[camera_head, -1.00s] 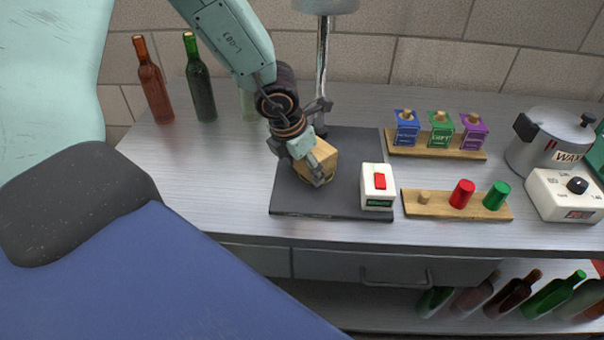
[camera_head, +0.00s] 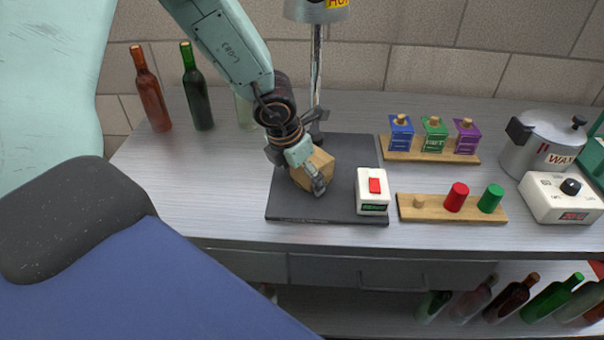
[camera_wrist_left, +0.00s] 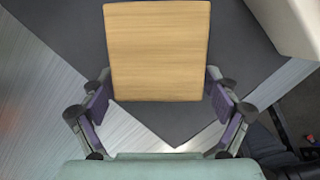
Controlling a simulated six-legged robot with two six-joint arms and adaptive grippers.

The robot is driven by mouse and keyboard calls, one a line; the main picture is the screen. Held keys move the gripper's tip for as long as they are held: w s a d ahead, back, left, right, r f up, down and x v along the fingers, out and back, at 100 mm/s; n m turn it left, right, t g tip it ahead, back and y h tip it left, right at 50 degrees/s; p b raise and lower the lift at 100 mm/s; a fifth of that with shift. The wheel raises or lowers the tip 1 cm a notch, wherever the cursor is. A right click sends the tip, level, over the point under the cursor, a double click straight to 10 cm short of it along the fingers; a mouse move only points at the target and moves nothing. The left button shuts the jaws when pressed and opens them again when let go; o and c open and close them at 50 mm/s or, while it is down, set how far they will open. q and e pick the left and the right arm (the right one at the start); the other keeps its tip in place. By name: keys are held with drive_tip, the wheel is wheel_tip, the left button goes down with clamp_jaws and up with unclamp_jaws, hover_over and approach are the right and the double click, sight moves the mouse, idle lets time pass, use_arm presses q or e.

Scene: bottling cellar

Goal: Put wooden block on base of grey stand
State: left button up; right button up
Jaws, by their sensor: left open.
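The wooden block (camera_head: 318,166) sits on the dark flat base (camera_head: 290,206) of the grey stand (camera_head: 317,70), in front of its post. In the left wrist view the block (camera_wrist_left: 158,50) lies over the dark base (camera_wrist_left: 235,70), just beyond the fingertips. My left gripper (camera_head: 298,168) is at the block in the head view, partly covering it. In the left wrist view its fingers (camera_wrist_left: 165,100) are spread wide with gaps to the block. My right gripper does not show.
A white box with a red switch (camera_head: 373,190) stands on the base's right part. A peg board (camera_head: 440,212) and a board with small coloured boxes (camera_head: 432,155) lie to the right. Bottles (camera_head: 196,88) stand at the back left. The counter's left part is clear.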

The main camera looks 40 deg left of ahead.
use_arm(q)
drive_tip(key=shift+a+r, duration=0.1)
drive_tip(key=p+v, duration=0.4)
drive_tip(key=v, duration=0.8)
drive_tip(key=shift+s+a, duration=0.1)
